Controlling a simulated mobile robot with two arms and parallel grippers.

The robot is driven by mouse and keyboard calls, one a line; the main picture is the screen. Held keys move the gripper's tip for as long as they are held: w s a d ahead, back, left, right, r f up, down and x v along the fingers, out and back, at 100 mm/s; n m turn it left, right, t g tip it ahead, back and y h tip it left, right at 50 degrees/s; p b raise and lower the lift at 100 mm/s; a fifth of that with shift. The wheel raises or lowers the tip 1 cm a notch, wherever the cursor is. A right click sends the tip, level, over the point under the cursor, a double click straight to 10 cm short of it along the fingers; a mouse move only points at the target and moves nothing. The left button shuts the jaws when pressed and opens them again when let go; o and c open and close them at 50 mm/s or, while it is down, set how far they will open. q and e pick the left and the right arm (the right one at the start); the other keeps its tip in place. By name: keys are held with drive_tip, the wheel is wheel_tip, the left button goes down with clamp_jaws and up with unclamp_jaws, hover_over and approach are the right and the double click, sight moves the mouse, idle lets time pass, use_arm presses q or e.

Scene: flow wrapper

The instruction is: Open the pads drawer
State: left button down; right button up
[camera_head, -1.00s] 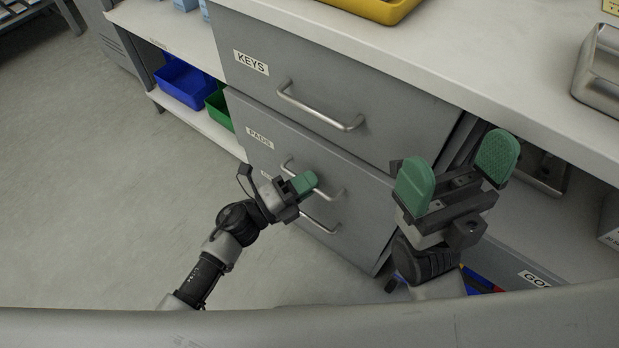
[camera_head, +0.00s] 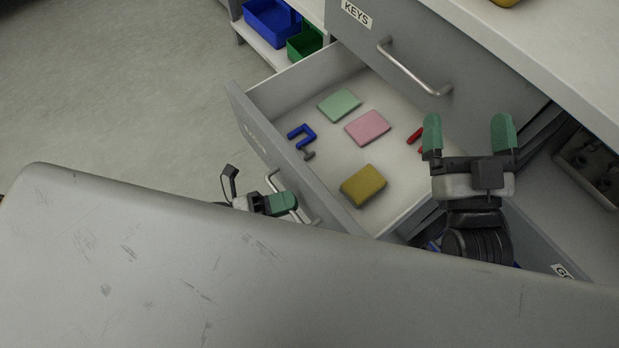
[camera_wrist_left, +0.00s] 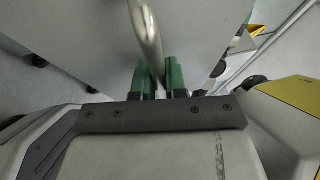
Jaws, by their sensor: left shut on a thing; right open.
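The pads drawer (camera_head: 262,148) is pulled well out below the keys drawer in the head view. My left gripper (camera_head: 284,203) is shut on the pads drawer handle (camera_head: 277,184); the handle also shows between the green fingertips in the left wrist view (camera_wrist_left: 146,40). My right gripper (camera_head: 468,137) is open and empty, in front of the cabinet to the right of the drawer's contents.
The keys drawer (camera_head: 436,50) above is shut, with a bar handle (camera_head: 412,68). Blue (camera_head: 270,20) and green (camera_head: 304,44) bins stand on a shelf at the upper left. A white worktop (camera_head: 570,60) lies at the upper right. Open floor (camera_head: 120,90) is at the left.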

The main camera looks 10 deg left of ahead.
use_arm(q)
drive_tip(key=shift+s+a, duration=1.5)
drive_tip(key=shift+s, duration=0.3)
use_arm(e)
drive_tip(key=shift+w+d+f+g+h, duration=0.1)
drive_tip(key=shift+w+f+g+h, duration=0.05)
drive_tip(key=shift+f+g, duration=0.4)
drive_tip(key=shift+w+d+f+g+h, duration=0.1)
drive_tip(key=shift+f+g+h, duration=0.05)
drive_tip(key=shift+f+g, duration=0.4)
use_arm(q)
drive_tip(key=c, duration=1.5)
unclamp_jaws()
drive_tip(key=shift+o, duration=0.2)
use_arm(e)
drive_tip(key=shift+a, duration=0.1)
use_arm(q)
drive_tip(key=p+v, duration=0.1)
drive_tip(key=v, duration=1)
use_arm(e)
drive_tip(key=shift+d+f+g+h, duration=0.15)
drive_tip(key=shift+f+g+h, duration=0.05)
drive_tip(key=shift+f+g, duration=0.4)
drive_tip(key=shift+d+f+g+h, duration=0.1)
drive_tip(key=shift+f+g+h, duration=0.1)
drive_tip(key=shift+f+g, duration=0.35)
use_arm(q)
drive_tip(key=shift+d, duration=0.1)
use_arm(e)
drive_tip(key=shift+f, duration=0.1)
